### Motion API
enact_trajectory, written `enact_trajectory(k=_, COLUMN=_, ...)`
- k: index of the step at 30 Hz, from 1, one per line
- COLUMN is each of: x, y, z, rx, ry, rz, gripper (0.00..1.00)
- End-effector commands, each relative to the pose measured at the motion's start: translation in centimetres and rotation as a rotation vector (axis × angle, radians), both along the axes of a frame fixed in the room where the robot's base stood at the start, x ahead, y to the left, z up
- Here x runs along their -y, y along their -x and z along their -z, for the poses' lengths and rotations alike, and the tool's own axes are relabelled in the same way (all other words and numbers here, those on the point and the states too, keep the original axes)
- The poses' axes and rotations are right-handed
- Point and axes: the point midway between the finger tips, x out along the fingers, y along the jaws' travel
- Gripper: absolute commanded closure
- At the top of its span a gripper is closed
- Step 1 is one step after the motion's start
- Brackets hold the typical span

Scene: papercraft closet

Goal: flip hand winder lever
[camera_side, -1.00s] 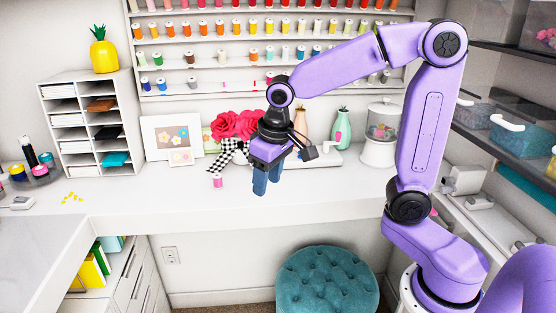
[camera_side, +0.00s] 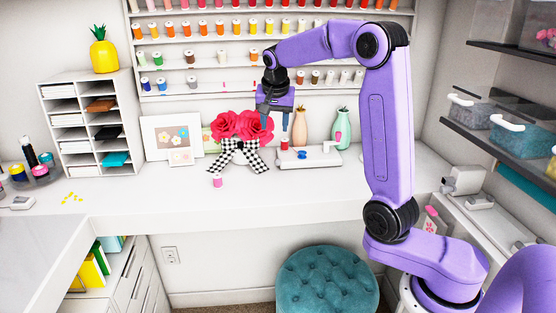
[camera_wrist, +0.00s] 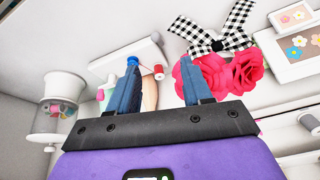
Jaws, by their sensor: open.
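The hand winder (camera_side: 318,158) is a low white base on the back of the desk, with a red spool (camera_side: 284,143) at its left end and a blue knob (camera_side: 302,155) in its middle. A small white upright part, perhaps the lever, stands at its right; its exact shape is too small to tell. My gripper (camera_side: 275,118) is open and empty, pointing down above and left of the winder's left end. In the wrist view the winder (camera_wrist: 122,55) lies beyond the fingers; one finger partly covers it near the blue knob (camera_wrist: 132,61).
Red roses (camera_side: 238,125) with a checkered bow stand close left of my gripper. A peach vase (camera_side: 299,127) and a green vase (camera_side: 342,127) stand behind the winder. Thread racks line the wall.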

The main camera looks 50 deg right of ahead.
Motion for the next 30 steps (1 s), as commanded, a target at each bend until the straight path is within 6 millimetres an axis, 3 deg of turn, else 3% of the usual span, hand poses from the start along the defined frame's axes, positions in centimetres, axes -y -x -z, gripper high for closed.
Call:
enact_trajectory(k=6, x=1.6, y=0.1, z=0.0, rx=0.013, ry=0.003, rz=0.067, gripper=0.51)
enact_trajectory(k=11, x=2.0, y=-0.2, z=1.3, rx=0.010, ry=0.003, rz=0.069, gripper=0.51)
enact_trajectory(k=30, x=5.5, y=-3.1, z=12.1, rx=0.010, ry=0.002, rz=0.066, gripper=0.51)
